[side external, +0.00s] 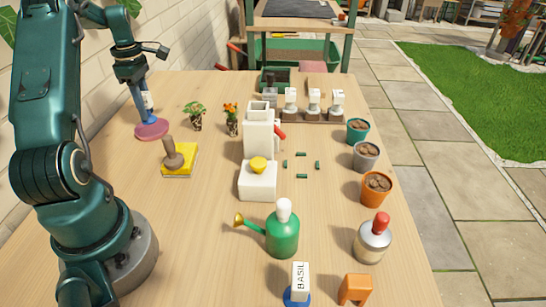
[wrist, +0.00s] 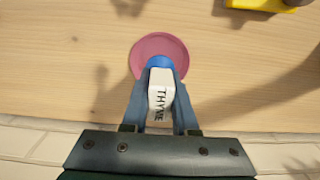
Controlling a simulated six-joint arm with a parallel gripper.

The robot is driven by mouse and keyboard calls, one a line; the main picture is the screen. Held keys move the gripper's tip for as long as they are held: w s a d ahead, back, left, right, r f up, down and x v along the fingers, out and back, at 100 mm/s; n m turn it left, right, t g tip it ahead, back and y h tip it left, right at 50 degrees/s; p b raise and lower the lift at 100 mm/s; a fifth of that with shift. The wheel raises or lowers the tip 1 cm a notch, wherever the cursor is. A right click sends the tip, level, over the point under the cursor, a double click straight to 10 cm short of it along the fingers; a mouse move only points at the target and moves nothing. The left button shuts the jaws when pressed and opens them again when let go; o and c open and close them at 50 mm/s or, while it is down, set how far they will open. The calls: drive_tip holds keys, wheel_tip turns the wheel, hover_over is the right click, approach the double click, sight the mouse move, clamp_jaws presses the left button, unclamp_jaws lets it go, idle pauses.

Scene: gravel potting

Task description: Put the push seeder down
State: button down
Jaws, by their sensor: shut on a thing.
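My gripper (side external: 147,105) is at the far left of the table, pointing down, and it is shut on the push seeder. In the wrist view the push seeder (wrist: 161,92) is a white block lettered THYME with a blue end, between the two blue-grey fingers. Its blue end is over a round pink disc (wrist: 174,47), which lies on the wood. The disc also shows in the side view (side external: 152,130). I cannot tell whether the seeder touches the disc. In the side view the fingers largely hide the seeder.
A yellow block (side external: 181,160) with a brown stamp-like tool (side external: 172,154) stands just in front of the disc. Two small plants (side external: 194,115) are to its right. A similar BASIL piece (side external: 299,282) stands at the front. A brick wall (side external: 120,65) runs close behind the disc.

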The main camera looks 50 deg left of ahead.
drive_tip(key=shift+f, duration=1.6)
drive_tip(key=shift+f, duration=0.1)
drive_tip(key=c, duration=0.7)
unclamp_jaws()
